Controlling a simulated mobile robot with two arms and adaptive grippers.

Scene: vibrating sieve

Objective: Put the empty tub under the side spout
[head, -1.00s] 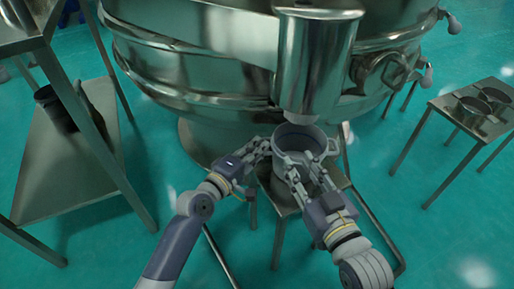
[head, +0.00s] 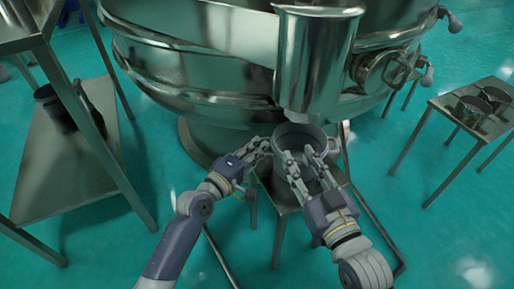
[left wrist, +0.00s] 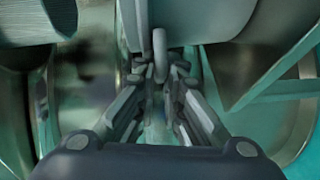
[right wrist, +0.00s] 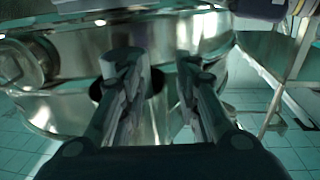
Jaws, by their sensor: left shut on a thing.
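The empty grey tub (head: 299,133) is in the middle of the head view, its open top facing up. It appears just below the lower end of the wide metal side spout (head: 318,65). My left gripper (head: 264,147) is shut on the tub's left handle; the ring-like handle (left wrist: 160,50) shows between its fingers in the left wrist view. My right gripper (head: 303,155) is at the tub's near right side, its fingers apart, and nothing shows held between them in the right wrist view (right wrist: 163,70). The fingers hide part of the tub.
A small metal stand (head: 284,192) is below the tub; contact is hard to tell. The large round sieve (head: 190,75) fills the back. A table (head: 462,118) with pots stands at right. A shelf (head: 75,170) with a dark container (head: 53,108) is at left.

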